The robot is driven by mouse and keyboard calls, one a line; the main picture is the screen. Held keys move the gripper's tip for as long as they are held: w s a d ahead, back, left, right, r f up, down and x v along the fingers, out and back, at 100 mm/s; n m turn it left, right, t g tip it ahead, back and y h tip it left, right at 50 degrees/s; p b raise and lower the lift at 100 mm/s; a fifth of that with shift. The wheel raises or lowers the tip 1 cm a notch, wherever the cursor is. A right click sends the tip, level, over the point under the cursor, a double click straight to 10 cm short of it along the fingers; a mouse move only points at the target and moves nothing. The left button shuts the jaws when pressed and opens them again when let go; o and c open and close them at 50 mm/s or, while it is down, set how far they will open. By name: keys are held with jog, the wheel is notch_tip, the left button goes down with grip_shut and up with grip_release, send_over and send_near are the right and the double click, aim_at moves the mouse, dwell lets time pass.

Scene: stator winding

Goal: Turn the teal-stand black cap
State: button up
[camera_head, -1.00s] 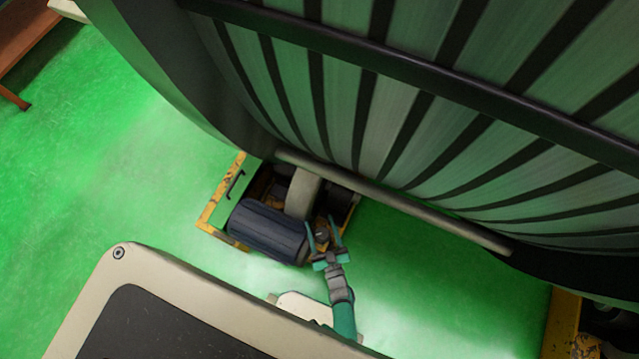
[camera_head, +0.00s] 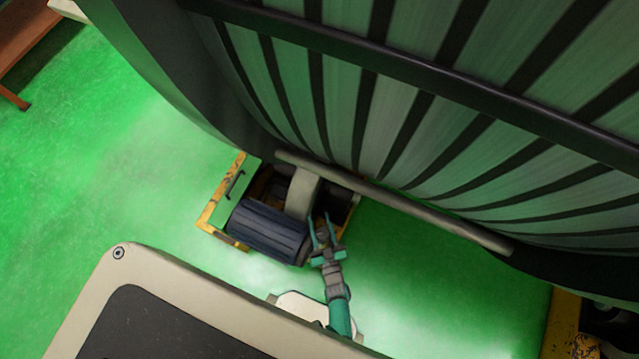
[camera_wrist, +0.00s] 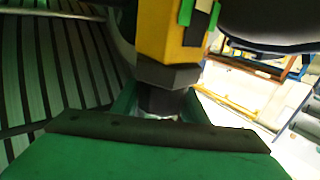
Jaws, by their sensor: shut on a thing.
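In the wrist view a black cap (camera_wrist: 160,102), a short dark cylinder under a wider dark six-sided collar (camera_wrist: 166,74), sits at the end of a yellow post (camera_wrist: 170,32). My gripper (camera_wrist: 158,105) has one green finger on each side of the cap and is shut on it. In the head view my teal gripper (camera_head: 319,217) reaches up to the yellow-framed stand (camera_head: 208,215), just right of a dark ribbed roller (camera_head: 268,232). The small part between the fingers is hard to make out there. No teal stand can be told apart from my gripper.
A large curved stator (camera_head: 390,110) with dark slots hangs over the stand. A pale bar (camera_head: 400,203) runs along its lower edge. Open green floor (camera_head: 420,275) lies right of my arm. Another yellow frame (camera_head: 562,325) stands at the lower right.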

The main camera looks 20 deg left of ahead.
aim_at(324, 241)
jog(key=shift+w+d+m+t+h, duration=0.1)
jog(key=shift+d+m+t+h, duration=0.15)
jog(key=shift+m+t+h, duration=0.25)
jog(key=o, duration=1)
jog(key=shift+o, duration=0.2)
jog(key=v, duration=1)
jog(key=shift+s+d+r, duration=0.1)
jog(key=shift+s+d, duration=0.05)
jog(key=shift+s, duration=0.25)
